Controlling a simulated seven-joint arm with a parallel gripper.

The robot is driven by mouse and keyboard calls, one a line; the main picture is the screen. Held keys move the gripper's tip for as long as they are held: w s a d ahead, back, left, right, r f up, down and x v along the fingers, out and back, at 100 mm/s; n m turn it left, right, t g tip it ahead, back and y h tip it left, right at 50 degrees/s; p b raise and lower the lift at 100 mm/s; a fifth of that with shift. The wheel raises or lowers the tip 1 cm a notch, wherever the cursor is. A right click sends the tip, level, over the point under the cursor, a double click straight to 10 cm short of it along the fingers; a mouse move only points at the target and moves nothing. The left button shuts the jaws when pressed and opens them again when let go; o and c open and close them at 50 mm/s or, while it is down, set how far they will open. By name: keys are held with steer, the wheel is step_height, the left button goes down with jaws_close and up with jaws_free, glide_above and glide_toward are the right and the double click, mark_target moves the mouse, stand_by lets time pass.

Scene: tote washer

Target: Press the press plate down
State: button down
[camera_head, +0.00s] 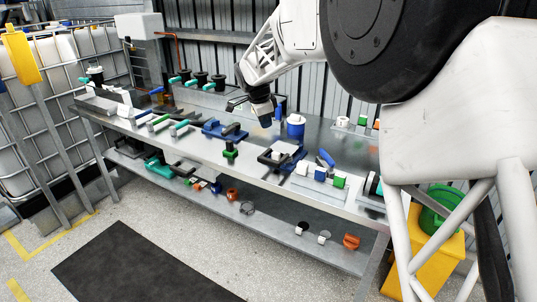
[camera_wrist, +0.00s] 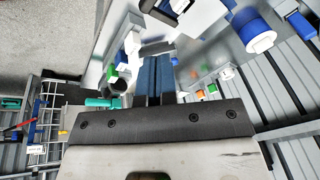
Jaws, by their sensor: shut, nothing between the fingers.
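A press-like fixture with a dark base and a pale, flat top plate, which looks like the press plate (camera_head: 286,148), stands on the bench right of centre. A pale plate with dark parts under it, probably the same press plate (camera_wrist: 203,17), shows at the top of the wrist view. My gripper (camera_head: 265,122) hangs above the bench, up and left of the plate and apart from it. In the wrist view the two blue fingers of my gripper (camera_wrist: 156,80) lie side by side, shut and empty. The contact surface below the fingertips is not clear.
A blue-and-white cylinder (camera_head: 296,127) stands just behind the plate. A blue clamp-like fixture (camera_head: 225,130) and a green-based part (camera_head: 230,151) are to its left. Small white, blue and green blocks (camera_head: 320,174) line the bench front at right. A lower shelf (camera_head: 275,223) holds loose parts.

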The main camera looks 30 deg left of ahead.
mark_target(268, 160)
steer(key=w+m+g, duration=0.1)
steer(key=m, duration=0.2)
steer(key=w+m+g, duration=0.1)
steer(key=m, duration=0.2)
steer(key=w+m+g, duration=0.1)
steer(key=m, duration=0.2)
steer(key=shift+w+a+f+g+y, duration=0.2)
steer(key=shift+w+f+g+y, duration=0.1)
steer(key=shift+f, duration=0.1)
steer(key=shift+f, duration=0.1)
steer(key=f, duration=1.3)
steer(key=shift+s+f, duration=0.35)
steer(key=shift+f, duration=0.05)
steer(key=shift+f, duration=0.1)
steer(key=shift+f, duration=0.45)
step_height(268, 160, up, 14)
